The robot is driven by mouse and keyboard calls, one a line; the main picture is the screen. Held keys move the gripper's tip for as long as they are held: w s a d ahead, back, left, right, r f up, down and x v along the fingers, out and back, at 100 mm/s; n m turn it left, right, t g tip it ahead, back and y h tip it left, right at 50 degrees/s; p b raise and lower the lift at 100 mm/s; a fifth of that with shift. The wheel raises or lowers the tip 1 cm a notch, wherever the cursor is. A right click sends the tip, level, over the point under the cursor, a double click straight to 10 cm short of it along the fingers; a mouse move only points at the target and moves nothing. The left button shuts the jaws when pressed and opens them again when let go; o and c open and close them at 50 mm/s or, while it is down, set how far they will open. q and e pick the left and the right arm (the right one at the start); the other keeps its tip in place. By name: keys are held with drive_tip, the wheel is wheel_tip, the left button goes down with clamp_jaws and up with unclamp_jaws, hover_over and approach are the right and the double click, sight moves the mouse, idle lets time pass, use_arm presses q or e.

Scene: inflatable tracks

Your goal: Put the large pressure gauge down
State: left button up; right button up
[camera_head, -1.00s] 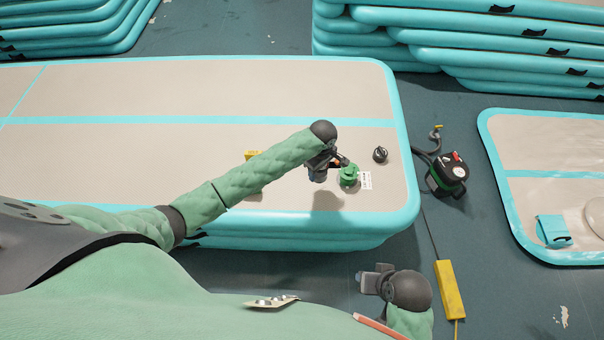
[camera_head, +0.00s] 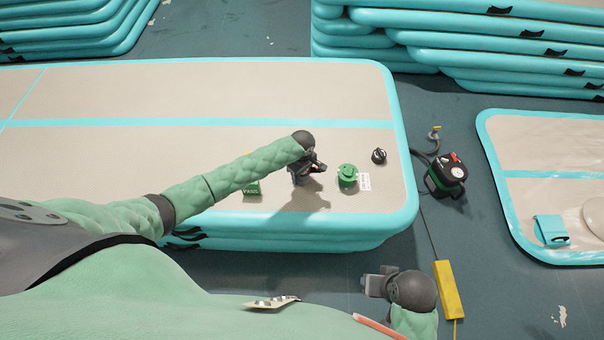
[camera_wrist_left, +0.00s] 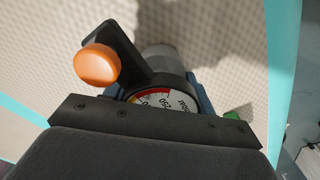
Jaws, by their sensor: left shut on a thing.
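The large pressure gauge (camera_wrist_left: 164,100) shows in the left wrist view as a round white dial with a red and yellow band in a black rim, partly hidden by my wrist. My left gripper (camera_wrist_left: 158,92) is shut on it, with blue finger parts on both sides. A black arm with an orange knob (camera_wrist_left: 97,65) sticks out beside the dial. In the head view my left gripper (camera_head: 309,172) is over the beige top of the inflatable track (camera_head: 225,90), left of a green fitting. A shadow lies below it. My right gripper (camera_head: 372,284) is low in front; its jaw opening is unclear.
The green fitting (camera_head: 347,176), a white label (camera_head: 364,181), a black round cap (camera_head: 379,156) and a green box (camera_head: 252,188) are on the track. A pump (camera_head: 447,173) and a yellow block (camera_head: 449,289) are on the floor at right. The track's back half is clear.

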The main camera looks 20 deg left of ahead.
drive_tip(key=shift+r, duration=0.1)
use_arm(q)
drive_tip(key=o, duration=1.1)
drive_tip(key=shift+c, duration=0.2)
use_arm(e)
drive_tip(key=shift+w, duration=0.15)
use_arm(q)
wheel_tip(320, 180, up, 12)
drive_tip(key=shift+f, duration=0.1)
drive_tip(key=s+d+m+t+h, duration=0.1)
drive_tip(key=s+d+m, duration=0.4)
drive_tip(key=s, duration=0.5)
drive_tip(key=s+d+m+h, duration=0.2)
drive_tip(key=s+d+m, duration=0.1)
drive_tip(key=s+d, duration=0.55)
drive_tip(key=s+a+r+m+t, duration=0.1)
drive_tip(key=s+a+r+m, duration=0.1)
drive_tip(key=s, duration=0.7)
drive_tip(key=s+a+r+m+t, duration=0.1)
drive_tip(key=s+r+m, duration=0.3)
drive_tip(key=s, duration=0.4)
drive_tip(key=shift+s+a+r+m, duration=0.4)
drive_tip(key=shift+a+r, duration=0.1)
drive_tip(key=shift+r, duration=0.05)
use_arm(e)
drive_tip(key=shift+a+f, duration=0.3)
